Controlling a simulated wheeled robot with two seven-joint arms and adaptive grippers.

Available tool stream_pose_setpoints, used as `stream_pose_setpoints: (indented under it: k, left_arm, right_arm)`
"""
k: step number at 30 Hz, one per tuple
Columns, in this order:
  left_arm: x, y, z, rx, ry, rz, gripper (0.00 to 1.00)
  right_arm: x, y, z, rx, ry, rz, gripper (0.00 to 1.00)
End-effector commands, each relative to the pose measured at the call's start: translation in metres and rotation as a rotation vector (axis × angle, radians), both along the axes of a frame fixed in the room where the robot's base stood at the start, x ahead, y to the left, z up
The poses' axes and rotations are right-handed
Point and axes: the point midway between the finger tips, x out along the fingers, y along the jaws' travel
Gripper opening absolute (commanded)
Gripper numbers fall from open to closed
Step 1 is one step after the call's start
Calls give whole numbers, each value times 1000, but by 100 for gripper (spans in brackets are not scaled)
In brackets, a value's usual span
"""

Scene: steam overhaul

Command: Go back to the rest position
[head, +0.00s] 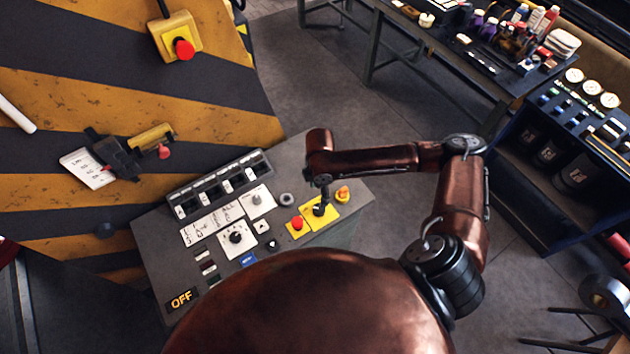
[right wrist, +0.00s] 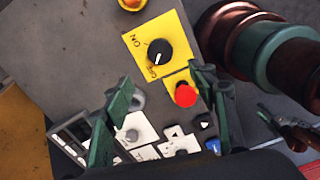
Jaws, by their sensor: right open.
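My right gripper (right wrist: 161,80) shows in the right wrist view with its two green fingers spread apart and nothing between them. It hangs over a sloped grey control panel (head: 160,240). A yellow plate with a black rotary knob (right wrist: 155,53) lies just beyond the fingertips, and a red button (right wrist: 186,95) is close to one finger. In the head view the right wrist hides most of the gripper and part of that yellow plate (head: 330,211). I cannot tell the exact gap to the knob. My left gripper is not clearly visible in either view.
The panel also bears white dials (head: 237,237), a row of switches (head: 220,184) and an OFF display (head: 181,299). A striped machine (head: 100,70) with a red stop button (head: 184,49) stands left. A workbench (head: 440,45) and a gauge cabinet (head: 560,190) stand right, with open floor (head: 330,80) between.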

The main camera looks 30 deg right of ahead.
Motion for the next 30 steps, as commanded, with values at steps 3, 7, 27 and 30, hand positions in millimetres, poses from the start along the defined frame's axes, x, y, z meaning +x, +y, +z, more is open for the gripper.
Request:
stream_pose_setpoints:
  k: [3,7,27,30]
  left_arm:
    - [0,0,0,0,0,0,40]
    - [0,-1,0,-1,0,0,40]
    - [1,-1,0,-1,-1,0,40]
    - [1,-1,0,-1,-1,0,40]
  right_arm:
    - [0,0,0,0,0,0,53]
    - [0,0,-1,1,0,0,53]
    - [-56,99,-26,389,-210,-547,53]
    - [-71,70,-29,396,-243,-749,53]
